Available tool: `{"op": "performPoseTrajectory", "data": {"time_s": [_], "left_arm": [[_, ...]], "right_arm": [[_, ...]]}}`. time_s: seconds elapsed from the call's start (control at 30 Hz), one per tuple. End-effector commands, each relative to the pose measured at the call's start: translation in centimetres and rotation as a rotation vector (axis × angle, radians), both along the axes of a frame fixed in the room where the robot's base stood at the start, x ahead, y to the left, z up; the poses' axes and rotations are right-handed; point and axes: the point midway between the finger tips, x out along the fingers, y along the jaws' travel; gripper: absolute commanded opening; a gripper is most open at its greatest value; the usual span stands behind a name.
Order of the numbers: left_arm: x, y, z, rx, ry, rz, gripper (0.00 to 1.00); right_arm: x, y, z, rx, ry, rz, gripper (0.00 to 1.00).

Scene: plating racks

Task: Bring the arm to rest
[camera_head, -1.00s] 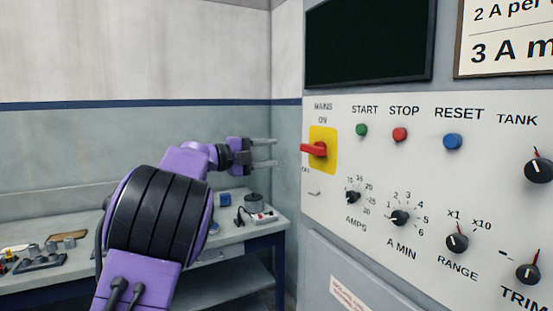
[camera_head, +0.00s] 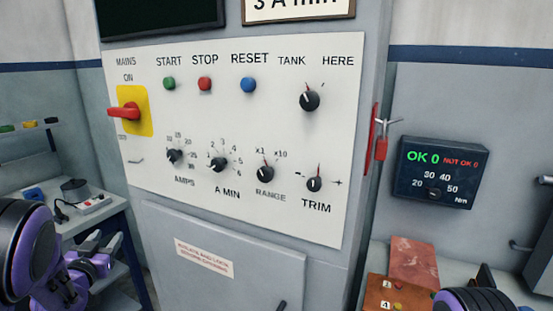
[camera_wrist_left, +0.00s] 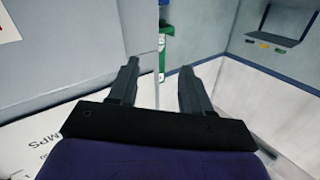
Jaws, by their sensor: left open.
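My left arm, purple and black, comes in at the lower left of the head view, with its left gripper (camera_head: 112,243) low beside the grey cabinet. In the left wrist view the gripper's two dark fingers (camera_wrist_left: 158,88) stand apart with nothing between them. The grey cabinet carries a white control panel (camera_head: 235,115) with a red mains switch (camera_head: 125,112) on a yellow plate. The gripper is apart from the switch. A purple and black link of my right arm shows at the bottom right; its gripper is out of view.
A side bench (camera_head: 80,225) with a socket strip (camera_head: 95,205) stands at the left. Right of the cabinet are a dark meter box (camera_head: 438,172) reading OK 0, a red padlock (camera_head: 381,149) and a reddish-brown block (camera_head: 413,260). A green object (camera_wrist_left: 166,45) shows beyond the fingers.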

Motion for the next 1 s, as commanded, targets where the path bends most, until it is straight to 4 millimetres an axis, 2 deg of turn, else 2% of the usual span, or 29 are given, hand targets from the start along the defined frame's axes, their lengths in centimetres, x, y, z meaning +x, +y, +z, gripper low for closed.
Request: {"op": "performPoseTrajectory", "data": {"time_s": [0.03,0.1,0.17,0.2,0.27,0.3,0.37,0.43,0.5,0.6,0.7,0.8,1.0], "left_arm": [[-1.4,-1.0,-4.6,-0.084,0.067,0.042,0.49],[-4.0,-2.5,-10.3,-0.195,0.157,0.110,0.49],[-6.7,-3.9,-14.9,-0.277,0.239,0.172,0.49],[-8.7,-4.9,-17.8,-0.327,0.296,0.213,0.49],[-12.1,-6.6,-21.9,-0.390,0.385,0.274,0.49],[-14.6,-7.7,-24.3,-0.427,0.448,0.316,0.49],[-18.7,-9.4,-27.7,-0.472,0.545,0.375,0.49],[-23.7,-11.5,-31.0,-0.509,0.663,0.438,0.49],[-28.7,-13.4,-33.4,-0.529,0.779,0.487,0.49],[-34.3,-16.0,-35.8,-0.545,0.919,0.516,0.49],[-37.6,-17.5,-37.5,-0.552,1.006,0.516,0.49],[-39.0,-17.4,-38.0,-0.543,1.038,0.527,0.49],[-39.1,-17.4,-38.0,-0.542,1.039,0.526,0.49]], "right_arm": [[0.0,0.0,-0.3,0.000,0.000,0.000,0.43],[0.0,0.0,-0.5,0.000,0.000,0.000,0.43],[0.0,0.0,-0.7,0.000,0.000,0.000,0.43],[0.0,0.0,-0.8,0.000,0.000,0.000,0.43],[0.0,0.0,-1.0,0.000,0.000,0.000,0.43],[0.0,0.0,-1.1,0.000,0.000,0.000,0.43],[0.0,0.0,-1.3,0.000,0.000,0.000,0.43],[0.0,0.0,-1.6,0.000,0.000,0.000,0.43],[0.0,0.0,-1.8,0.000,0.000,0.000,0.43],[0.0,0.0,-2.1,0.000,0.000,0.000,0.43],[0.0,0.0,-2.3,0.000,0.000,0.000,0.43],[0.0,0.0,-2.4,0.000,0.000,0.000,0.43],[0.0,0.0,-2.3,0.000,0.000,0.000,0.43]]}}
